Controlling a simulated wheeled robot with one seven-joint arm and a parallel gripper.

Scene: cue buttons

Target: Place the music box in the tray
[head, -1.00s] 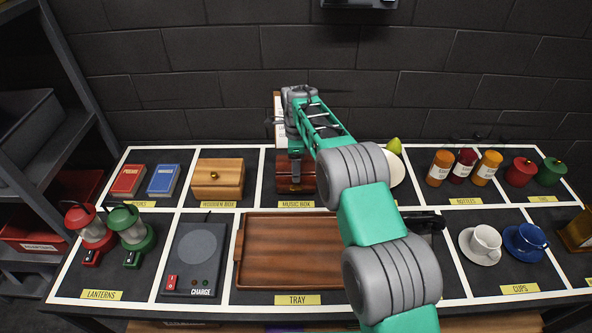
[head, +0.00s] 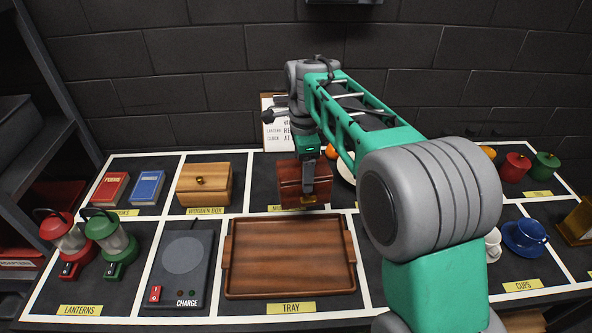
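The music box (head: 290,182), a dark reddish-brown wooden box, is in the back row of the table, over the front edge of its marked cell and partly covering its label. My gripper (head: 309,185) points down at it, with a grey finger against the box's near side, and appears shut on it. The other finger is hidden. Whether the box is clear of the table is hard to tell. The tray (head: 290,262), brown wood with raised rims and side handles, lies empty in the front row just below the box.
A wooden box (head: 205,183) stands left of the music box. The charge pad (head: 183,262) and lanterns (head: 112,245) are left of the tray. A clipboard (head: 277,128) stands behind. My arm hides much of the right side; cups (head: 525,237) and pots (head: 514,167) show beyond it.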

